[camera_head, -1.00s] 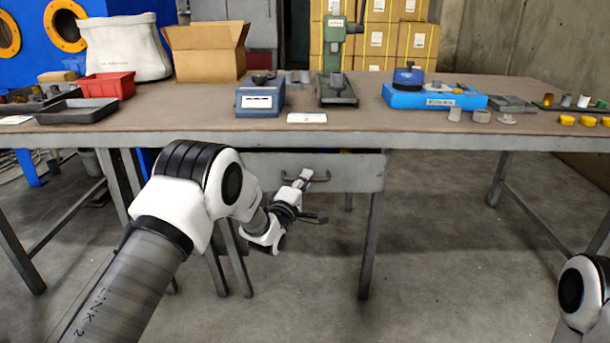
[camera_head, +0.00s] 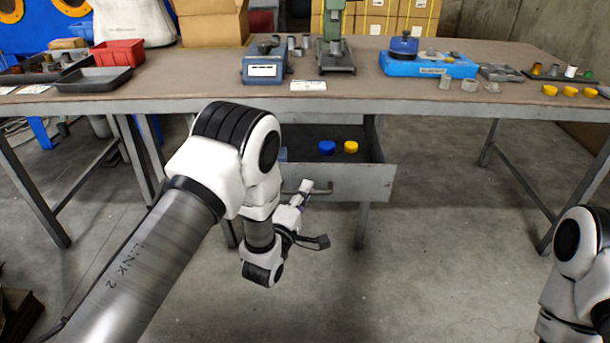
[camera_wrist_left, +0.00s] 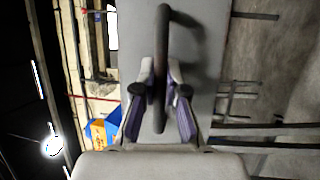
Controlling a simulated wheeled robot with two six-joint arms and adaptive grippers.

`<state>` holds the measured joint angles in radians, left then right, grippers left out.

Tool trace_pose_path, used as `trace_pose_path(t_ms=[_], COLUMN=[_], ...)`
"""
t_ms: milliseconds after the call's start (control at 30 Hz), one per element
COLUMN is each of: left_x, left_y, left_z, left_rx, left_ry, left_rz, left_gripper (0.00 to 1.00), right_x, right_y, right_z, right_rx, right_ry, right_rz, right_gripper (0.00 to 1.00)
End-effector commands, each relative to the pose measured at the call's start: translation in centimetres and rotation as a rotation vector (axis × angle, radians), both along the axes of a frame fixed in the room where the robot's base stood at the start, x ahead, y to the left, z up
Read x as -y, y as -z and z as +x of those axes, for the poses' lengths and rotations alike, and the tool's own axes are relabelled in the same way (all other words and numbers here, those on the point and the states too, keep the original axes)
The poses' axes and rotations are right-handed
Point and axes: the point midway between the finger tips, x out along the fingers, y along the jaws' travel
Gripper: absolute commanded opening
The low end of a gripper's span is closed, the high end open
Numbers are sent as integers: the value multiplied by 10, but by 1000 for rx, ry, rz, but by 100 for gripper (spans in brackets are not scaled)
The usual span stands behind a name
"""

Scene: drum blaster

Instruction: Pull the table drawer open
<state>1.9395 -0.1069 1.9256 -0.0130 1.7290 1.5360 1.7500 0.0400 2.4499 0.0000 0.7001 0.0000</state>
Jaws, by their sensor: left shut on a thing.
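The table drawer (camera_head: 365,186) is pulled out below the tabletop's front edge, and its dark inside shows. A blue cap (camera_head: 327,147) and a yellow cap (camera_head: 351,147) lie in it. The drawer's dark bar handle (camera_head: 322,187) is on its grey front. My left gripper (camera_head: 304,187) is at the handle. In the left wrist view, the purple-padded fingers of my left gripper (camera_wrist_left: 160,95) are on both sides of the handle (camera_wrist_left: 161,60), shut on it. My right arm shows at the right edge, but its gripper is out of view.
The brown worktable (camera_head: 440,97) carries a blue scale (camera_head: 264,66), a green press (camera_head: 335,45), a blue fixture (camera_head: 425,66), a red bin (camera_head: 117,53) and a black tray (camera_head: 93,79). The floor right of the drawer is clear.

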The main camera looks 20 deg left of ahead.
Motion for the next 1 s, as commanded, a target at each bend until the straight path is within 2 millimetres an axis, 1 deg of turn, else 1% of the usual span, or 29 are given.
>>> trace_pose_path(t_ms=[33,167,500,533,600,867,967,1000], left_x=[1,3,3,3,3,3,2,2], left_y=[-1,0,1,1,1,0,1,3], left_z=[-4,-9,-10,-10,-10,-10,-14,-19], left_rx=[-2,-2,-1,-1,-1,0,-1,-3], left_ry=[0,0,0,0,0,0,0,0], left_rz=[0,-1,-1,-1,-1,0,0,0], left_gripper=[0,0,0,14,37,37,37,37], right_x=[0,0,0,0,0,0,0,0], right_y=[-3,-4,-4,-4,-4,-4,-4,-4], right_z=[0,0,0,0,0,0,0,0], right_rx=[0,0,0,0,0,0,0,0], right_ry=[0,0,0,0,0,0,0,0], right_rz=[0,0,0,0,0,0,0,0], right_gripper=[40,40,40,40,40,40,40,40])
